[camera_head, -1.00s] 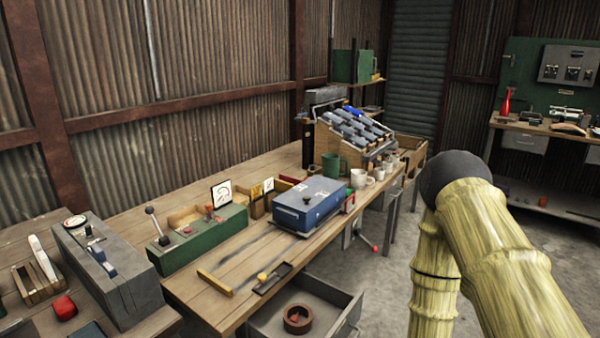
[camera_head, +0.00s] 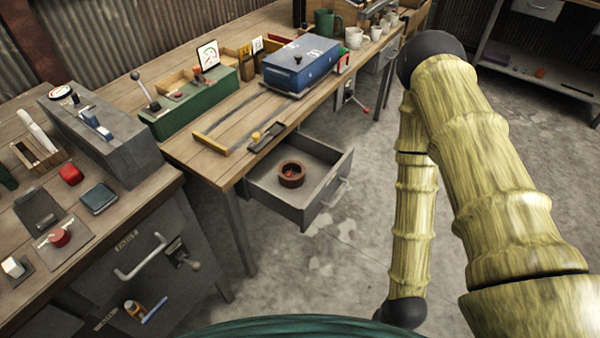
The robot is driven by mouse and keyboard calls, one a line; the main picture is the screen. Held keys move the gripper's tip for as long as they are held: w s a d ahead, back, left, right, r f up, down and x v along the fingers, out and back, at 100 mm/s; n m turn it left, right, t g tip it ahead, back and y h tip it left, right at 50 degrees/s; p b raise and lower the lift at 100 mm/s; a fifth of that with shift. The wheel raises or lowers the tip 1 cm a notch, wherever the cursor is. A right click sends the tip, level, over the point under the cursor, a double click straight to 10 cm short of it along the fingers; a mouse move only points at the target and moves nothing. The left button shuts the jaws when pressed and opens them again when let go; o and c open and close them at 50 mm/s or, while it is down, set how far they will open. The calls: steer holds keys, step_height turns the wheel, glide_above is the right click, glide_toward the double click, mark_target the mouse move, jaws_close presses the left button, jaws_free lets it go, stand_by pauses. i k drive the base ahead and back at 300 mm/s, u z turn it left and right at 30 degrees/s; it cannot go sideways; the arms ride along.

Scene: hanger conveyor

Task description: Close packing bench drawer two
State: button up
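A grey metal drawer (camera_head: 318,207) stands pulled out from under the wooden packing bench (camera_head: 228,170), in the middle of the head view. A brown ring-shaped object (camera_head: 291,174) lies inside it. The drawer's pale bar handle (camera_head: 338,192) is on its front, facing right. I cannot read a number on this drawer. My arm comes down on the right side of the view, apart from the drawer. My gripper is not in view.
On the bench stand a blue box (camera_head: 300,62), a green control box (camera_head: 190,102) and several mugs. A nearer bench at left has a grey drawer front with a handle (camera_head: 140,260). The concrete floor right of the open drawer is clear.

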mark_target(328, 167)
steer(key=u, duration=0.8)
steer(key=k, duration=0.7)
steer(key=z, duration=0.9)
steer(key=i, duration=0.45)
steer(key=u, duration=0.1)
